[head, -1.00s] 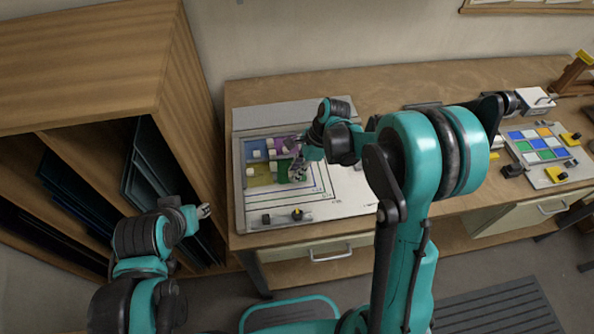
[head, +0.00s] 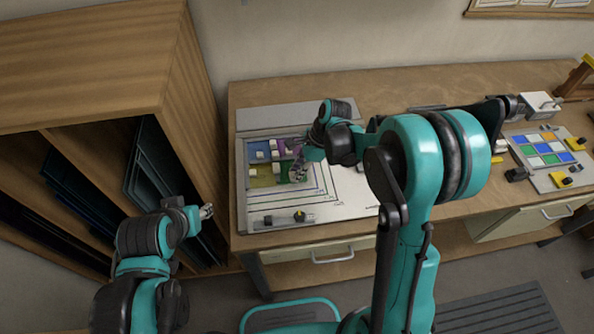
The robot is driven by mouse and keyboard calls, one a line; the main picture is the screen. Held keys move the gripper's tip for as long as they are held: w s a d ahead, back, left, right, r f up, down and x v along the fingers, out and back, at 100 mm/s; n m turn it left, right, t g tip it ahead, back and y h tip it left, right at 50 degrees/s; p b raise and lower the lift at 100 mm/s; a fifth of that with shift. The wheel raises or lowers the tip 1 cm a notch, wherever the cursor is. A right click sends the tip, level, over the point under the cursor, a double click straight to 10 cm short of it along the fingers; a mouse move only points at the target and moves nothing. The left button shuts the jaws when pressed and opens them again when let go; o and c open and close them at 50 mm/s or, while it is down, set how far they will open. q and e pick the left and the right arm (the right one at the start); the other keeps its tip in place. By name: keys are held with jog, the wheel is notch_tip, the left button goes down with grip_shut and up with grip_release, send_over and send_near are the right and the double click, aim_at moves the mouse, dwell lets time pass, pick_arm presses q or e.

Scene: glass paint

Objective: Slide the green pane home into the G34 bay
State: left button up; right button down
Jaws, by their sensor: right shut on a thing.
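The green pane (head: 283,175) lies on the white layout board (head: 350,205) on the bench, at the right of the yellow pane (head: 262,180). My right gripper (head: 298,175) is down at the green pane's right side and is shut on it. The gripper covers much of the pane, so its right edge and any gap to its neighbours are hard to see. The G34 label is too small to read. My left gripper (head: 207,211) hangs away from the board, by the wooden rack; its finger gap is too small to judge.
Blue (head: 255,147) and purple panes (head: 288,142) with white blocks lie behind the green one. A strip with small dark parts (head: 283,219) borders the board's front. The wooden rack (head: 190,110) stands close at left. A sample panel of coloured squares (head: 543,148) lies far right.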

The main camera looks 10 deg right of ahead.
jog(key=c, duration=1.3)
grip_release()
jog(key=shift+w+a, duration=0.1)
jog(key=shift+c, duration=0.2)
notch_tip(320, 180, up, 7)
jog(key=p, duration=0.4)
jog(key=shift+p, duration=0.3)
jog(key=s+d+n+t+h+b, duration=0.2)
jog(key=s+d+n+t+b, duration=0.1)
jog(key=s+n, duration=0.5)
jog(key=s+d+r+n+t+h+b, duration=0.1)
jog(key=s+d+n+t+h+b, duration=0.1)
jog(key=s+d+n+t+b, duration=0.2)
jog(key=s+d+n+b, duration=0.2)
jog(key=s+n, duration=0.2)
jog(key=n, duration=0.2)
jog(key=shift+s+d+r+h+b, duration=0.15)
jog(key=shift+s+d+h+b, duration=0.15)
jog(key=shift+b, duration=0.05)
